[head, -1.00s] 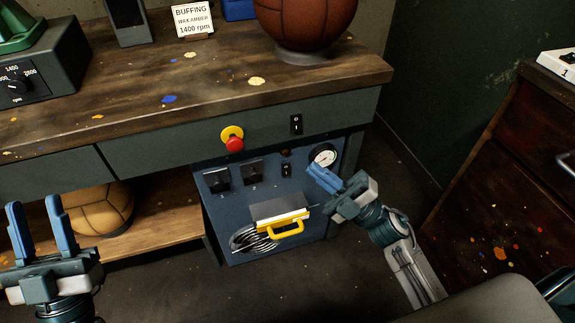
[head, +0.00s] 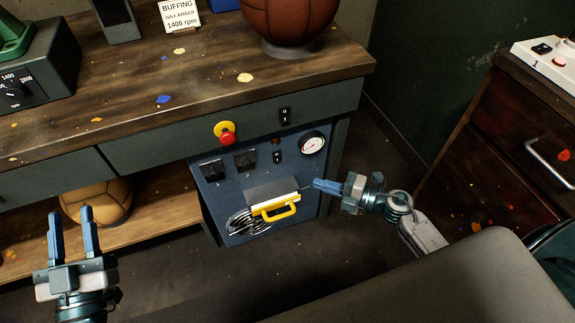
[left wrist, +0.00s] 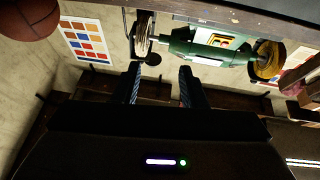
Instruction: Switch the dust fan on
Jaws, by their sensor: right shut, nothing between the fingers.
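A blue control panel (head: 225,205) hangs under the bench. It carries a small black rocker switch (head: 277,157) with a dark reddish lamp (head: 276,142) above it, two black square switches (head: 212,169) (head: 245,161), a round gauge (head: 312,144) and a yellow-handled part (head: 278,212). Another black rocker (head: 285,116) sits on the bench front. Which switch belongs to the dust fan I cannot read. My right gripper (head: 317,185) is shut and empty, in front of the panel's right edge below the gauge. My left gripper (head: 70,212) is open and empty at lower left; it also shows in the left wrist view (left wrist: 160,75).
A red stop button on a yellow collar (head: 226,133) is left of the bench-front rocker. A leather ball (head: 288,22) stands on the bench, a tan ball (head: 97,200) on the shelf below. A drawer cabinet (head: 500,165) stands right. A green machine (left wrist: 205,47) shows in the left wrist view.

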